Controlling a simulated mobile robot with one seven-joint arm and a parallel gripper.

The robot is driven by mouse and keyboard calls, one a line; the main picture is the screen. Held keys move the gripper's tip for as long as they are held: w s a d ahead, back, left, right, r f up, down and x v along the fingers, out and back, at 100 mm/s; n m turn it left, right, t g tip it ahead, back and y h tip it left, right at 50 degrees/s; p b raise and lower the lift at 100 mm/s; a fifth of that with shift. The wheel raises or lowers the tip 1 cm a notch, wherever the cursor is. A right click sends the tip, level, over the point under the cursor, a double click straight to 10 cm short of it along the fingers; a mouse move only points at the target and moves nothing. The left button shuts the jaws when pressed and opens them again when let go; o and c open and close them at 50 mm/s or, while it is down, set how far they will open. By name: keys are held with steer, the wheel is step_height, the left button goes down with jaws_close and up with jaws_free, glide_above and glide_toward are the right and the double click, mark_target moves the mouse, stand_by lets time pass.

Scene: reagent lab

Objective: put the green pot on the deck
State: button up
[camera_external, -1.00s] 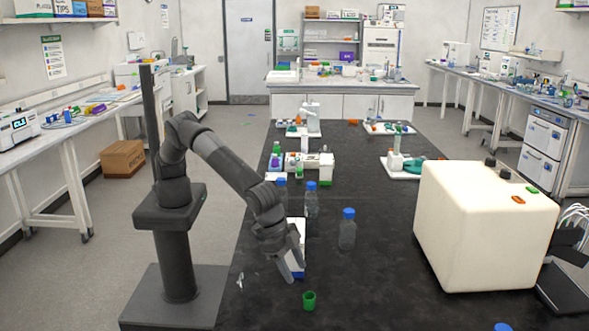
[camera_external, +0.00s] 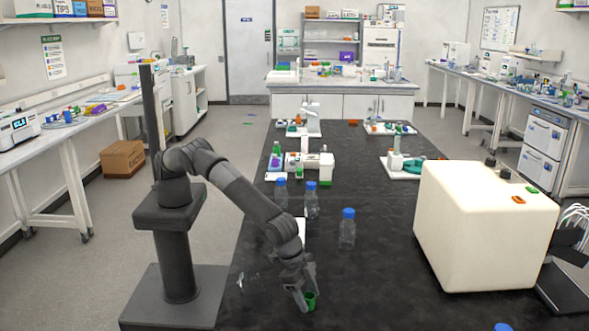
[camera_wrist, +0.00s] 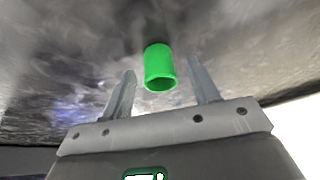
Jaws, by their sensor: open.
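The green pot (camera_external: 311,301) stands on the dark bench top near its front edge. My gripper (camera_external: 306,296) is low at the pot, with its fingers open. In the wrist view the green pot (camera_wrist: 159,65) lies between the two spread fingertips, with a gap visible on each side. A pale flat thing (camera_external: 301,229), perhaps the deck, lies on the bench behind my gripper. My arm hides most of it, so I cannot tell for sure.
Clear bottles with blue caps (camera_external: 347,230) stand behind and right of my gripper. A large cream box-shaped machine (camera_external: 480,230) takes up the right of the bench. Small lab devices (camera_external: 308,162) stand farther back. The bench between pot and machine is clear.

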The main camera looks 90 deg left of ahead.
steer(key=shift+w+d+f, duration=0.1)
steer(key=shift+w+f, duration=0.05)
steer(key=shift+f, duration=0.2)
steer(key=c, duration=1.1)
steer(key=shift+r, duration=0.1)
